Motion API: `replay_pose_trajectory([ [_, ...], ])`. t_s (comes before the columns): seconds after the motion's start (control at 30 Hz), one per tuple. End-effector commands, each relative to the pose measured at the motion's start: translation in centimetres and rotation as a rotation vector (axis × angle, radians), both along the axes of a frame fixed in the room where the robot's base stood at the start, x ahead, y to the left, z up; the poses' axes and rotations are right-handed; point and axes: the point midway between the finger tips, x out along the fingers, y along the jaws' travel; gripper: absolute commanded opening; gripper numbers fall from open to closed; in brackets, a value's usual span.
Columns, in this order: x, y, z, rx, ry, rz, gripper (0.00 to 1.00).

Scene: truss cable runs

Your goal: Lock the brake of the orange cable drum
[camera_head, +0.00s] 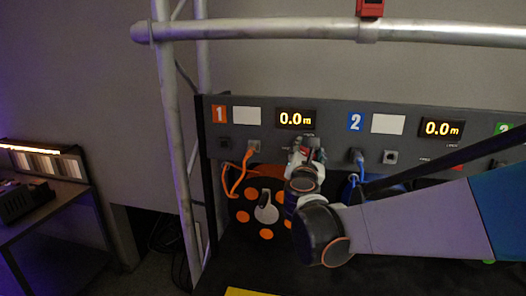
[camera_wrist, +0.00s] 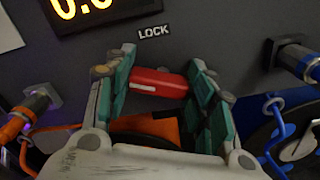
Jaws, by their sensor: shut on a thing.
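The orange cable drum (camera_head: 243,216) has a dark flange with orange spots and a light hub, and sits below panel number 1. A strip of its orange (camera_wrist: 160,129) shows behind my fingers in the wrist view. A red brake lever (camera_wrist: 158,82) lies roughly sideways below the LOCK label (camera_wrist: 154,31). My gripper (camera_wrist: 160,88) has its green-padded fingers on either side of the lever, shut on it. In the head view my gripper (camera_head: 309,146) is at the panel, below the right end of display 1, and hides the lever. I cannot tell the lever's exact setting.
Display 1 (camera_head: 296,119) reads 0.0 m. An orange plug and cable (camera_head: 246,160) are left of my gripper; a blue plug (camera_head: 357,156) is to the right. Truss poles (camera_head: 172,130) stand at left, with a side table (camera_head: 40,215) beyond.

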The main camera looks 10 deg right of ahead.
Motion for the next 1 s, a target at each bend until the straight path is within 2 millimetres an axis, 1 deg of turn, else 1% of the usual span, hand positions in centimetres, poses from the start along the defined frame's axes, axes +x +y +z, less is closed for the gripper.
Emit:
replay_pose_trajectory([
  [0.7,-0.09,-0.35,-0.05,0.649,-0.211,0.0,0.26],
  [1.0,-0.15,-0.47,-0.12,0.887,-0.288,0.0,0.26],
])
